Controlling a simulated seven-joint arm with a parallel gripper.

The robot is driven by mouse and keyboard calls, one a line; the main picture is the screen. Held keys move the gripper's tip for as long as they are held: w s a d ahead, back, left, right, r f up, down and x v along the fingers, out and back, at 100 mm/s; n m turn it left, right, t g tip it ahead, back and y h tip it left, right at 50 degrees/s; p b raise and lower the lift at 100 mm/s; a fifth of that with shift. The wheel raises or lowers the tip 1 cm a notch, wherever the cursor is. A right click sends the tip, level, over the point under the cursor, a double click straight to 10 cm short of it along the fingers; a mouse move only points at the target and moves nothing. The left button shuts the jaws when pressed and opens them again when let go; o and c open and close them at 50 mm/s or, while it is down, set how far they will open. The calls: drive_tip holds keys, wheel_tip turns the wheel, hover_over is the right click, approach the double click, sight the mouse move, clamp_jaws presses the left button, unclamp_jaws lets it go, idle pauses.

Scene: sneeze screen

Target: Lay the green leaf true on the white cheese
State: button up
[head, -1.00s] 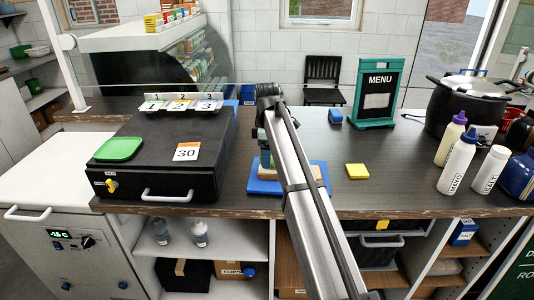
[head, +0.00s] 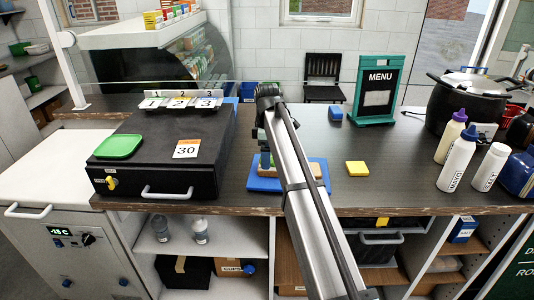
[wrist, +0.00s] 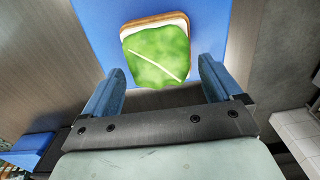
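The green leaf (wrist: 158,55), with a pale midrib, lies on the white cheese (wrist: 179,20) on a slice of bread (wrist: 140,22), in the wrist view. A white strip shows along the far edge. The leaf sits slightly askew and reaches past the near edge. The bread rests on a blue board (head: 262,186) on the counter. My gripper (wrist: 160,78) is open and empty, its two blue fingers on either side of the leaf's near end. In the head view my arm and gripper (head: 265,160) hide most of the stack.
A yellow square (head: 357,168) lies right of the board. Bottles (head: 457,160) and a black pot (head: 465,105) stand at the right.

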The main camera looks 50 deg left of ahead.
drive_tip(key=shift+o, duration=0.6)
drive_tip(key=shift+r, duration=0.1)
wheel_tip(320, 180, up, 14)
drive_tip(key=shift+f, duration=0.2)
idle(0.4)
